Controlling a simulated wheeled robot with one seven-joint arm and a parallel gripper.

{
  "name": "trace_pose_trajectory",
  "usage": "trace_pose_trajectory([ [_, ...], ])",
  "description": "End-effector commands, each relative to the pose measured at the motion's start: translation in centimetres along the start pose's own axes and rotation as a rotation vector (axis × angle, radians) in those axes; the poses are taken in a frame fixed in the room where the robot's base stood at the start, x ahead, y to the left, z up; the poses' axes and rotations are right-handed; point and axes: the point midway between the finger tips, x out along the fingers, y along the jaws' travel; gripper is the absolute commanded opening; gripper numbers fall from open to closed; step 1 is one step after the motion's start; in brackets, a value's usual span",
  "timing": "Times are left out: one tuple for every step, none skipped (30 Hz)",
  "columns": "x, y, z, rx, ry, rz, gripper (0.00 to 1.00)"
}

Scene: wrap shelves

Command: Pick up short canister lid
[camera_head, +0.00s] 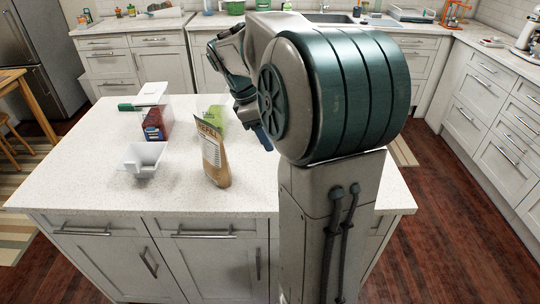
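A white lid-like piece (151,92) shows at the back left of the island counter. My gripper (263,139) is over the island, right of the brown pouch and well to the right of the lid-like piece. Only a small blue and dark part of it shows beside my arm. The fingertips are mostly hidden, so I cannot tell whether it is open or what it may hold.
A brown refill pouch (215,160) stands mid-counter with a green item (217,116) behind it. A white open bin (143,158) sits at the left. A green-ended item (126,107) lies near the lid-like piece. The island's front left (90,190) is clear.

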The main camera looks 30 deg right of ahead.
Motion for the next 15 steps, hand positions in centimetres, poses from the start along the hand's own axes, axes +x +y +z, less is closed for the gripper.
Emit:
trace_pose_trajectory([
  [0.9, 1.2, 0.5, -0.033, -0.008, -0.016, 0.56],
  [1.1, 1.8, 0.8, -0.054, -0.013, -0.021, 0.56],
  [1.3, 2.3, 1.1, -0.077, -0.018, -0.029, 0.56],
  [1.5, 2.7, 1.3, -0.092, -0.021, -0.033, 0.56],
  [1.6, 3.0, 1.5, -0.105, -0.023, -0.036, 0.56],
  [1.7, 3.2, 1.7, -0.115, -0.025, -0.04, 0.56],
  [1.9, 3.4, 1.8, -0.122, -0.027, -0.043, 0.56],
  [2.2, 3.5, 1.9, -0.128, -0.028, -0.045, 0.56],
  [2.7, 3.5, 2.0, -0.131, -0.029, -0.047, 0.56],
  [3.1, 3.5, 2.0, -0.133, -0.029, -0.047, 0.56],
  [3.6, 3.5, 2.1, -0.133, -0.03, -0.049, 0.56],
  [4.4, 3.4, 2.1, -0.133, -0.03, -0.048, 0.56],
  [5.0, 3.4, 2.1, -0.133, -0.03, -0.049, 0.56],
  [5.7, 3.4, 2.1, -0.132, -0.029, -0.049, 0.56],
  [6.5, 3.3, 2.1, -0.131, -0.029, -0.049, 0.56],
])
